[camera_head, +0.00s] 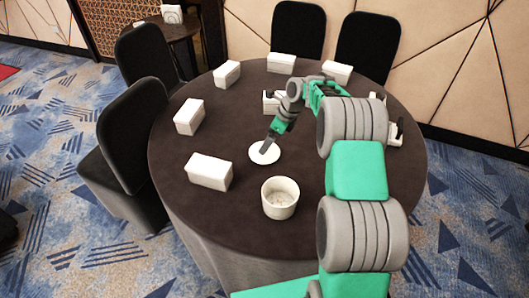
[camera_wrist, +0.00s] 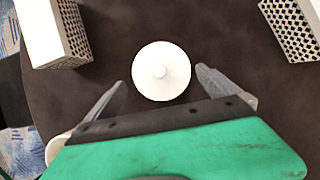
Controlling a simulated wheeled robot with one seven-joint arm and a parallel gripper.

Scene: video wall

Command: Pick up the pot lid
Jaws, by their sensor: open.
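The pot lid (camera_head: 262,154) is a round white disc lying on the dark round table.
A white pot (camera_head: 280,204) stands on the table (camera_head: 240,233) in front of the lid. Several white boxes stand around the tabletop, including one (camera_head: 209,172) left of the pot. Black chairs (camera_head: 140,57) surround the table. The table around the lid is clear.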

